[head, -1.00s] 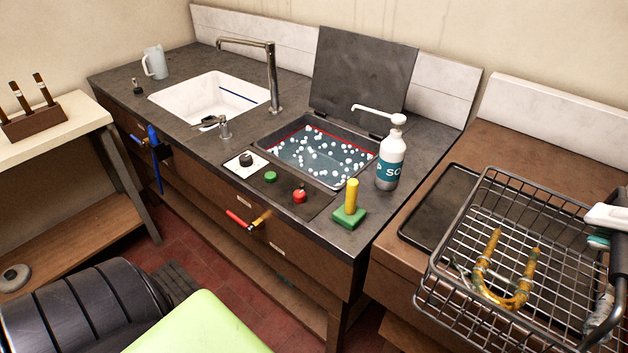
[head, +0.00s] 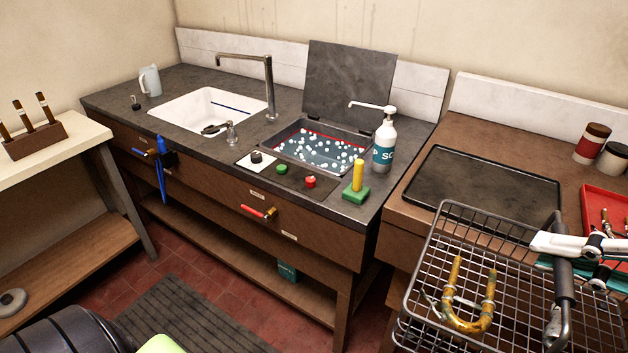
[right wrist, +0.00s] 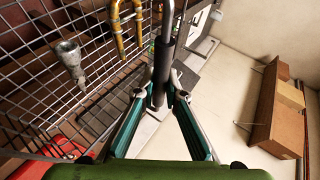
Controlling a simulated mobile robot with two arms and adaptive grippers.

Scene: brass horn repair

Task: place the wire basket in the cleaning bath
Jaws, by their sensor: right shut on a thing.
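The grey wire basket (head: 437,240) is at the lower right of the head view, partly cut off by the frame. It holds a U-shaped brass tube (head: 470,322) and small metal parts. My right gripper (head: 562,250) is shut on the basket's dark handle; the right wrist view shows both fingers (right wrist: 162,95) on the handle bar (right wrist: 166,55). The cleaning bath (head: 288,138) is sunk in the dark counter, left of and beyond the basket. Its lid (head: 350,80) stands open and white bubbles float on its liquid. My left gripper is not in view.
A soap pump bottle (head: 385,145) and a green block with a yellow grip (head: 357,185) stand right of the bath. A white sink (head: 180,110) and tap lie left. A dark mat (head: 480,185), red tray (head: 592,198) and jars (head: 592,143) are on the brown counter.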

